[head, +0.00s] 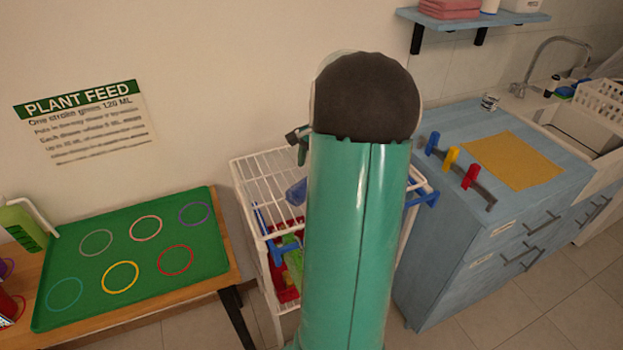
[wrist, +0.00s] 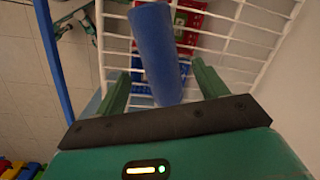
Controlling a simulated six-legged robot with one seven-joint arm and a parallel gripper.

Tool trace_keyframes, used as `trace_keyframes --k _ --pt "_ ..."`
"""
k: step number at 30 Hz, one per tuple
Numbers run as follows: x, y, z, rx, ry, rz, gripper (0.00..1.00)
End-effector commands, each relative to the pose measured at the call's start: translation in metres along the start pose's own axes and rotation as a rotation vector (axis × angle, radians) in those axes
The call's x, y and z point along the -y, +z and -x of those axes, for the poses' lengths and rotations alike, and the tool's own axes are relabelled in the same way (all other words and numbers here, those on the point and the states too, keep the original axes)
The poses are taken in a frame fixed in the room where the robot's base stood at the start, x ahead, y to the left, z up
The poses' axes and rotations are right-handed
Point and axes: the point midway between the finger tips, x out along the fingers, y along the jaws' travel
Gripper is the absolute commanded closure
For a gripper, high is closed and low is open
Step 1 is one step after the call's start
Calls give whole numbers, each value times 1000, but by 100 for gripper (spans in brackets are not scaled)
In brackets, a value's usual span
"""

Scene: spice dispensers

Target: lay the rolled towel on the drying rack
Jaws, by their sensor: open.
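A blue rolled towel (wrist: 156,52) shows in the wrist view over the white wires of the drying rack (wrist: 232,15). My gripper (wrist: 162,85) is open, with one green finger on each side of the towel's near end. Gaps show between the fingers and the towel. I cannot tell whether the towel rests on the wires or is just above them. In the head view my arm hides most of the gripper and the middle of the drying rack (head: 262,172). A blue piece, perhaps the towel's end (head: 297,192), shows left of the arm.
Red, green and blue things (head: 288,262) sit below the rack's top. A green tray (head: 205,262) with coloured rings lies on the table at left. At right a blue cabinet (head: 470,235) carries coloured clips (head: 451,158) and a yellow mat (head: 515,160). A blue shelf (head: 475,22) hangs above.

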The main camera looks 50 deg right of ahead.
Motion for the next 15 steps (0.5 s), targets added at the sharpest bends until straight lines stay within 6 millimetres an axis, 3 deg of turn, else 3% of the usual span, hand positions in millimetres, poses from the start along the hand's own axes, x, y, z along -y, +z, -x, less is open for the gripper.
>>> trace_keyframes --k 6,15 --pt "0 0 46 -2 -2 0 28" --pt "0 0 66 1 0 1 28"
